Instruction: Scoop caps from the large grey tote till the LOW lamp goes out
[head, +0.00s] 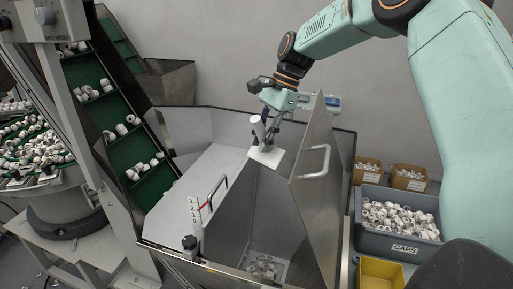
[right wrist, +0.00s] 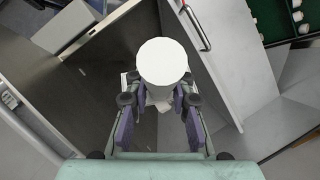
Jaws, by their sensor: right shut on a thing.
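My right gripper (head: 268,118) is shut on the upright pale handle of a scoop (head: 266,157). It holds the scoop over the open steel hopper (head: 232,222), beside its raised lid. In the right wrist view the gripper's fingers (right wrist: 161,108) close around the handle, whose round white end (right wrist: 163,62) faces the camera. I cannot tell whether the scoop holds caps. The large grey tote (head: 405,250), labelled CAPS, stands at the right, filled with white caps (head: 395,216). Some caps (head: 262,267) lie at the hopper's bottom. I cannot make out a LOW lamp. My left gripper is not in view.
The raised steel lid (head: 318,185) stands between the scoop and the tote. A yellow bin (head: 380,273) sits before the tote; two cardboard boxes (head: 367,172) (head: 408,178) stand behind it. A green conveyor (head: 130,150) carrying caps rises at the left.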

